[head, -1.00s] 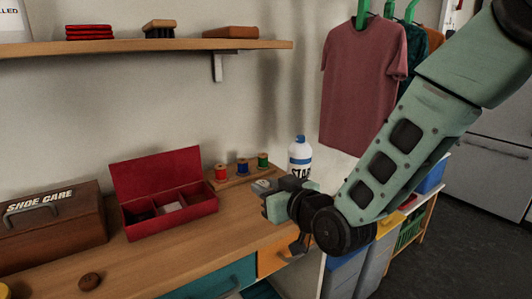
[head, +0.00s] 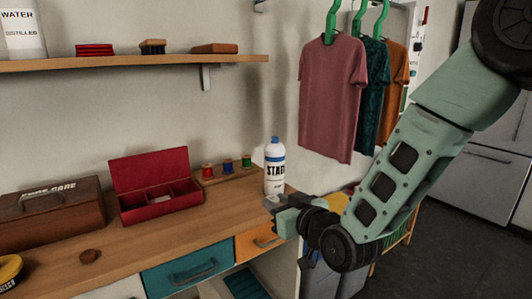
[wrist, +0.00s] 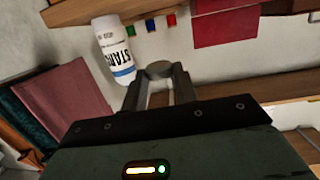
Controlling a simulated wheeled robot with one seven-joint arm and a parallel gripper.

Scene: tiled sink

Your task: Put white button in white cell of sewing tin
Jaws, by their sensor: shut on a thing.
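The red sewing tin (head: 160,208) stands open on the wooden worktop, its lid raised at the back. It has several cells, and a small pale patch shows in the middle one. My gripper (head: 270,203) is at the right end of the worktop, to the right of the tin and in front of the spray-starch bottle. In the wrist view my gripper (wrist: 160,90) is shut on a small round pale grey-white disc, which looks like the white button (wrist: 159,69), at its fingertips. The tin (wrist: 225,22) shows at the top right there, apart from the gripper.
The white starch bottle (head: 275,167) stands close behind my gripper. A rack of thread spools (head: 227,168) lies between bottle and tin. A brown shoe-care box (head: 45,215) is left of the tin; a brown round object (head: 90,256) lies in front. Shirts (head: 333,95) hang at right.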

